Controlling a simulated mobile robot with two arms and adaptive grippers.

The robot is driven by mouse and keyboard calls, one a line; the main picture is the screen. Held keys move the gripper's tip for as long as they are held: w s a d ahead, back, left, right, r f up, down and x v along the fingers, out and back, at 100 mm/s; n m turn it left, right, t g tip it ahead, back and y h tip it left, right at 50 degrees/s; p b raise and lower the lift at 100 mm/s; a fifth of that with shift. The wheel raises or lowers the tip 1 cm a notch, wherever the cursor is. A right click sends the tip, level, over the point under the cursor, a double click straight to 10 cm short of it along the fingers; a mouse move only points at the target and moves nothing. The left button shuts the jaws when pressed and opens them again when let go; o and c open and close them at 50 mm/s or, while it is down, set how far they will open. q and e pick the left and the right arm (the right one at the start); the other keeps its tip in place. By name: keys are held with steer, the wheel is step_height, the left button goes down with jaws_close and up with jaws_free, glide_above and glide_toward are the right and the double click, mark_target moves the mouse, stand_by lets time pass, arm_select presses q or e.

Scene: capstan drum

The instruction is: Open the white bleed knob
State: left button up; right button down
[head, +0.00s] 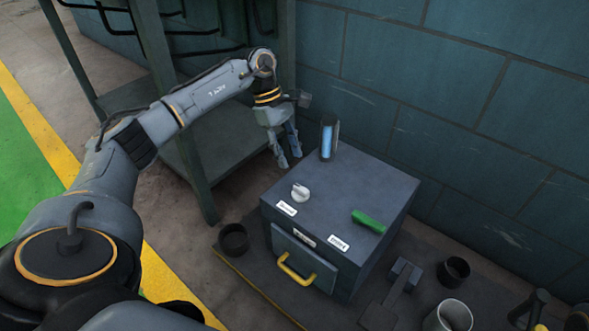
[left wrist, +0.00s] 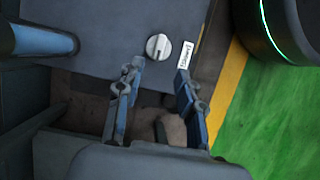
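The white bleed knob (head: 300,191) sits on the top of a grey box (head: 345,190), near its left corner, with a white label in front of it. It also shows in the left wrist view (left wrist: 158,46), round with a raised grip bar, beyond my fingertips. My left gripper (head: 289,161) hangs behind and left of the knob, above the box's level, apart from it. In the left wrist view the fingers of my left gripper (left wrist: 158,75) are spread with nothing between them. My right gripper is not in the frames.
A green handle (head: 368,221) and a blue-lit cylinder (head: 327,138) stand on the box. A yellow handle (head: 297,271) is on its front door. A metal rack (head: 215,130) stands behind my left arm. Dark cups (head: 234,239) and a pedal (head: 403,276) are beside the box.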

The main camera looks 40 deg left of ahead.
arm_select(q)
steer(key=shift+v, duration=1.3)
